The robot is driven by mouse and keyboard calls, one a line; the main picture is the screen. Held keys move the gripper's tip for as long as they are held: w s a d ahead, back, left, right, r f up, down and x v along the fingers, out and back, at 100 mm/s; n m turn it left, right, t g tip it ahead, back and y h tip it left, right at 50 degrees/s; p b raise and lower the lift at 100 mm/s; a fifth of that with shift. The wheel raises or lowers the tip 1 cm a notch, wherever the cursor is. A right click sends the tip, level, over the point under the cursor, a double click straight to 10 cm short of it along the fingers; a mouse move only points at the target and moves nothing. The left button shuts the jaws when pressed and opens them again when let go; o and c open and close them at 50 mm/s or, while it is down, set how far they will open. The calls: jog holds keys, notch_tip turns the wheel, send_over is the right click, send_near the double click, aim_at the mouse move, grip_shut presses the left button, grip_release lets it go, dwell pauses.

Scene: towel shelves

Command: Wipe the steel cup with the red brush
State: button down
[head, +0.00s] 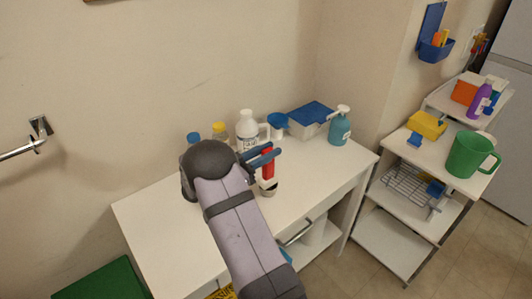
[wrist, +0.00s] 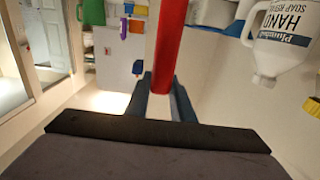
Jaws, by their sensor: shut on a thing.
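The red brush (head: 268,165) is upright, held near its handle by my gripper (head: 262,155) above the white table. In the wrist view the red handle (wrist: 170,45) stands between the two blue-grey fingers (wrist: 158,105), which are shut on it. The small steel cup (head: 268,191) is on the table directly below the brush. The brush's lower end is at the cup's mouth; I cannot tell whether it touches the cup or is inside it. The cup is not visible in the wrist view.
Behind the gripper stand a white soap bottle (head: 246,130), also in the wrist view (wrist: 285,40), a yellow-capped bottle (head: 220,131), a blue cup (head: 277,122), a blue-lidded box (head: 310,115) and a teal pump bottle (head: 340,128). The table (head: 325,177) is clear at right.

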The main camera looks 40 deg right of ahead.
jog(key=shift+d, duration=0.65)
jog(key=shift+a, duration=1.55)
jog(key=shift+d, duration=2.05)
jog(key=a, duration=0.4)
jog(key=shift+d, duration=1.75)
jog(key=shift+d+r+p, duration=0.15)
jog(key=shift+d+p, duration=0.1)
jog(key=shift+p, duration=0.05)
notch_tip(320, 180, up, 8)
jog(key=p, duration=0.5)
jog(key=shift+f, duration=0.2)
